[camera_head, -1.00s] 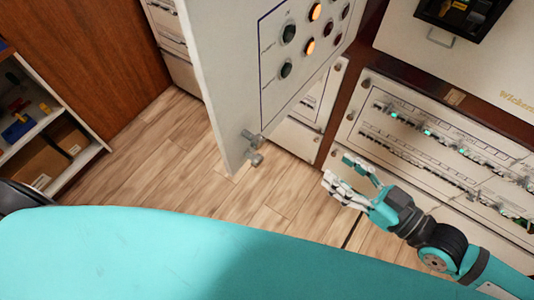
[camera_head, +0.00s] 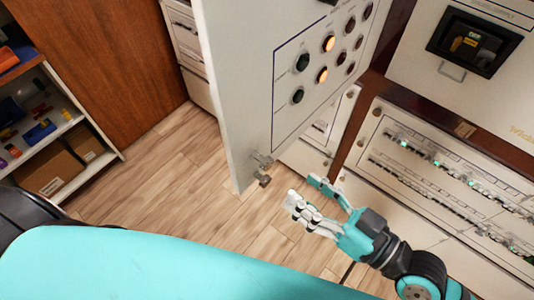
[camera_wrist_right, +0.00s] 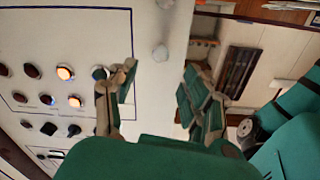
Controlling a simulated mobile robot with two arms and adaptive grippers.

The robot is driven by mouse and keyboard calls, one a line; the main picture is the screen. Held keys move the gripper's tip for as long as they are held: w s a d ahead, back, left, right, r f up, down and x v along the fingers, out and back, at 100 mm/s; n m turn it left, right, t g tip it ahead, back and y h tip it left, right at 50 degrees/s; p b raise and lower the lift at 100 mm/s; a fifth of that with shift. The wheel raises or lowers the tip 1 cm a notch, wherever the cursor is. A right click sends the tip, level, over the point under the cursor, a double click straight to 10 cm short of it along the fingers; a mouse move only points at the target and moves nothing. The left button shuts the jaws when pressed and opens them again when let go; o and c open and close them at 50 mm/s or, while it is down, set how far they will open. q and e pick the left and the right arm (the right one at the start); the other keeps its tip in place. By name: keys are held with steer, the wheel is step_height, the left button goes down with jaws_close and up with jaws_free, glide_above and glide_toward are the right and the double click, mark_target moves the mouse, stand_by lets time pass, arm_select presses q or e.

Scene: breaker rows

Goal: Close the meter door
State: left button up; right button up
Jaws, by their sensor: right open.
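The meter door (camera_head: 245,75) is a white panel with lit and dark round lamps, standing swung out from the cabinet. Metal latch knobs (camera_head: 262,170) stick out near its lower corner. My right gripper (camera_head: 303,190) is open and empty, just right of the latch knobs in the head view. In the right wrist view, the open fingers (camera_wrist_right: 160,85) show before the door (camera_wrist_right: 75,30), one over its lamp face and the other near its edge. I see no clear contact. My left gripper is not in view.
Cabinet panels with rows of breakers (camera_head: 440,165) stand at the right. A dark meter window (camera_head: 475,42) is above them. A shelf with boxes (camera_head: 50,165) is at the left. Wooden floor (camera_head: 170,170) lies open between shelf and door.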

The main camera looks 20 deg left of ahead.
mark_target(270, 165)
steer(key=p+x, duration=0.3)
steer(key=x, duration=0.5)
steer(key=shift+w+a+r, duration=0.15)
steer(key=shift+a, duration=0.2)
steer(key=shift+w+a, duration=0.2)
steer(key=shift+a, duration=0.25)
jaws_close()
